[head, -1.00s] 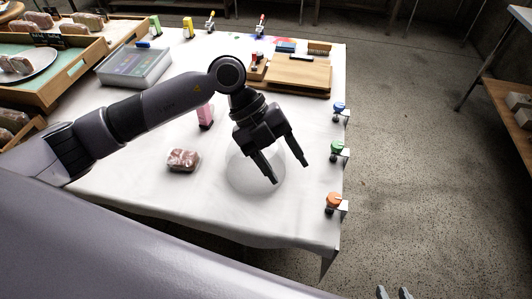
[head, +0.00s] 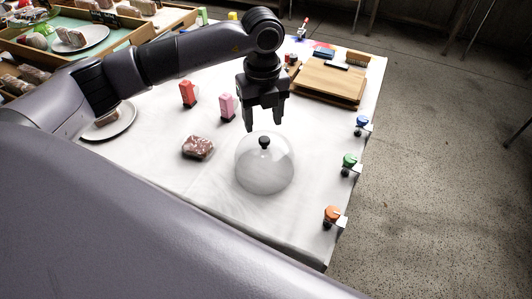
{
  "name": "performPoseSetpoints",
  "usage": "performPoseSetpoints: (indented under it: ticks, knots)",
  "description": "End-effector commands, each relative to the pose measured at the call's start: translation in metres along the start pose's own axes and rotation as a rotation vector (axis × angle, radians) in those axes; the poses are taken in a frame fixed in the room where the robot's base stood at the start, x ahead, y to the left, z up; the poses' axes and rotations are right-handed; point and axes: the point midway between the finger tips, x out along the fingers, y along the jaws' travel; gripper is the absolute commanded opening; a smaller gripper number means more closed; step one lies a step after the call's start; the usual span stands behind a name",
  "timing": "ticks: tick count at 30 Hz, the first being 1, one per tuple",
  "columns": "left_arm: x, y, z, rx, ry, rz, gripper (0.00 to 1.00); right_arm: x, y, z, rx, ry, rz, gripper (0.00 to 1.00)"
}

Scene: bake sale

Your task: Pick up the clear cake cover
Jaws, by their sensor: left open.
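The clear cake cover (head: 262,180) is a see-through dome with a black knob (head: 264,142) on top. It stands upright on the white-covered table (head: 215,215), right of centre. My left gripper (head: 263,127) points down with its fingers apart and empty. Its fingertips are close to the knob, just above or behind it in the head view; the exact gap I cannot tell. My right gripper is not in view.
A wrapped brown baked item (head: 198,147) lies left of the cover. A pink object (head: 227,107) and a red object (head: 188,93) stand behind. A wooden board (head: 328,85) lies at the back right. Clamps with blue, green and orange tops (head: 331,214) line the right edge.

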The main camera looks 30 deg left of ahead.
Motion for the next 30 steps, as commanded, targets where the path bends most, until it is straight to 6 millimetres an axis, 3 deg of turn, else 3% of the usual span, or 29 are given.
performPoseSetpoints:
  ticks: [9,18,19,20,24,30]
  knots:
    - [0.044,-0.001,-0.004,0.003,0.003,0.001,0.58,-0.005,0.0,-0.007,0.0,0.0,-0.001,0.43]
    - [0.052,-0.002,-0.003,0.003,0.001,-0.002,0.58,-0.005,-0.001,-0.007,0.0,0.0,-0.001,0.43]
    - [0.052,-0.002,-0.003,0.003,0.001,-0.002,0.55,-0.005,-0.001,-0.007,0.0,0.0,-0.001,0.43]
    - [0.052,-0.002,-0.003,0.003,0.001,-0.002,0.46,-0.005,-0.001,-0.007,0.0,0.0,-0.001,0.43]
    - [0.051,-0.002,-0.003,0.003,0.002,-0.002,0.0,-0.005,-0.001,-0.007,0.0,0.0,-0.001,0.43]
    - [0.051,-0.002,-0.003,0.003,0.001,-0.003,0.0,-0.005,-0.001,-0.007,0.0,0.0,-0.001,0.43]
